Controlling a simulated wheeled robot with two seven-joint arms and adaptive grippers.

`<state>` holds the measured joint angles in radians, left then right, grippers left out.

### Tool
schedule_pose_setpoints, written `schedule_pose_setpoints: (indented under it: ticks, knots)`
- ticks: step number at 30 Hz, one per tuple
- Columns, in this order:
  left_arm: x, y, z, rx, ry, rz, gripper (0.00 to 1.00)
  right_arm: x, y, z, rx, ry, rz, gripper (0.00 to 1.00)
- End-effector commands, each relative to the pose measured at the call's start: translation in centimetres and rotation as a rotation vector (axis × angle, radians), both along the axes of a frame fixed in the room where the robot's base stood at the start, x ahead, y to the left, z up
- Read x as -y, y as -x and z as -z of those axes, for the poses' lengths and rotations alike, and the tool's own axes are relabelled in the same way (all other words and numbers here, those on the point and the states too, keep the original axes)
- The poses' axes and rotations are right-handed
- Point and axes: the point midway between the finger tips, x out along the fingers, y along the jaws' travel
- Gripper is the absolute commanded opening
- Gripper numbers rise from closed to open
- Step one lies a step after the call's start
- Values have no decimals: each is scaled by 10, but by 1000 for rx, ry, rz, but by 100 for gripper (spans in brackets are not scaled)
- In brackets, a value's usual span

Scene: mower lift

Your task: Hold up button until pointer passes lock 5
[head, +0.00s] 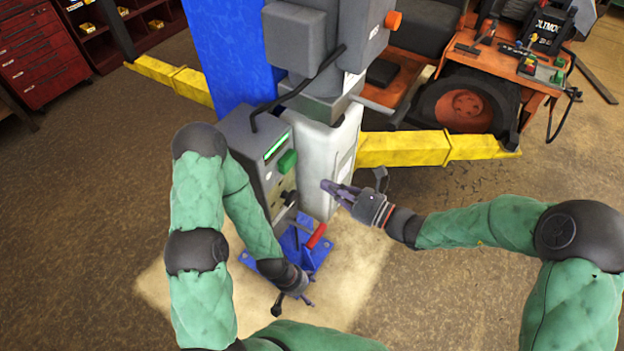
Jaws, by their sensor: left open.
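The pointer and lock marks cannot be made out. My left gripper (306,297) is open and empty, low in front of the blue base, below the box and apart from the button. My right gripper (332,191) is in front of the white housing, right of the box and apart from the button; its fingers look close together, but their gap is unclear.
A red-handled lever (316,236) rises from the blue base plate (246,259). The white housing (322,150) stands right of the box. Yellow lift arms (405,149) reach out low on both sides. An orange mower (478,100) is at back right, a red tool cabinet (40,55) at back left.

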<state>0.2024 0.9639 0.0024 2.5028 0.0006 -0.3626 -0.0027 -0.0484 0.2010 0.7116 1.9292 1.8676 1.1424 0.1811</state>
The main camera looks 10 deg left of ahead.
Motion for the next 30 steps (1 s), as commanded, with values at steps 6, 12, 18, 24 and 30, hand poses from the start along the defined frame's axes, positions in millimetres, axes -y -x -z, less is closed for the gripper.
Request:
schedule_pose_setpoints:
  ticks: [6,12,18,24,30]
  knots:
    - [0,0,5,0,0,0,75,29,10,1,-2,2,2,0]
    - [0,0,5,-1,0,0,75,37,14,0,-1,1,0,0]
    - [0,0,5,0,0,0,75,37,14,0,-3,1,-1,0]
    - [0,0,5,0,0,0,75,37,14,1,-3,1,-1,0]
    - [0,0,5,0,0,0,75,37,14,1,-3,1,0,0]
